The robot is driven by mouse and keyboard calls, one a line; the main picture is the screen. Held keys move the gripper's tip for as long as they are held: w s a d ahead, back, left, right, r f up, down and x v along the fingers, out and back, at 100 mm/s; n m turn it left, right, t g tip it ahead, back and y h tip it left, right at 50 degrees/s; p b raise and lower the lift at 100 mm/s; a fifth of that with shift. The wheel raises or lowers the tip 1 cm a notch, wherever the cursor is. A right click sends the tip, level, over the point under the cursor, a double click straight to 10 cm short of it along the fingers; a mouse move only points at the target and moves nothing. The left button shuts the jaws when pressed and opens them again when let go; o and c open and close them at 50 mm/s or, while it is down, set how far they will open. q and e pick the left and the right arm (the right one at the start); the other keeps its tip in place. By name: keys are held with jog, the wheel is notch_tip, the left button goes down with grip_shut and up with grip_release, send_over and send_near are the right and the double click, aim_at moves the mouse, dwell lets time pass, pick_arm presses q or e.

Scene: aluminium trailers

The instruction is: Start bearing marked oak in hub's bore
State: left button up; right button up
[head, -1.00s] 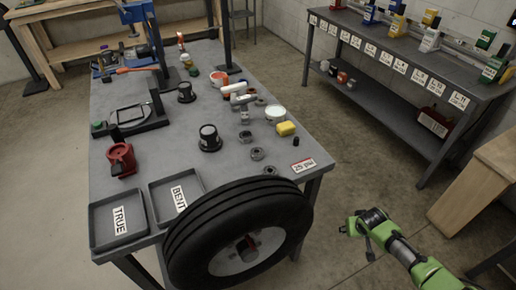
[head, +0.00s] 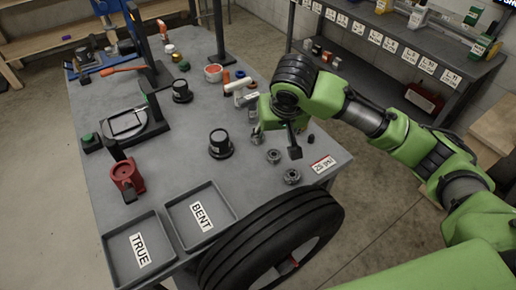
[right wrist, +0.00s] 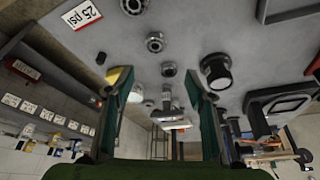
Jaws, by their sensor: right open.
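Several round metal bearings lie near the bench's right edge; in the head view, one is at the front (head: 292,177), one behind it (head: 273,157) and one partly by my gripper (head: 256,138). In the right wrist view they form a row (right wrist: 155,42). No oak mark is readable on any. The big black tyre (head: 265,240) stands at the bench's front end; its wheel centre (head: 295,262) is cut by the picture edge, and no bore shows clearly. My right gripper (head: 277,135) is open and empty above the bearings; its fingers (right wrist: 160,108) are wide apart. My left gripper is not in view.
Trays marked TRUE (head: 115,252) and BENT (head: 178,222) lie at the front left. A black-based round part (head: 219,145), a red tool (head: 126,177) and a "25 psi" label (head: 323,164) are on the bench. A yellow block (right wrist: 121,78) is partly behind a finger.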

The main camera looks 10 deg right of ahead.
send_near(274, 154)
jog(key=shift+x, duration=1.25)
jog(key=shift+p+x, duration=0.45)
jog(key=shift+x, duration=0.5)
jog(key=x, duration=0.3)
jog(key=shift+f+p, duration=0.3)
jog(key=shift+p, duration=0.05)
jog(key=shift+w+f, duration=0.2)
jog(key=shift+f, duration=0.05)
jog(key=c, duration=0.3)
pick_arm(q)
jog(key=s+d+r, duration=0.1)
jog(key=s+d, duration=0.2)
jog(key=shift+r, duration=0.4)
pick_arm(e)
jog(key=c, duration=0.9)
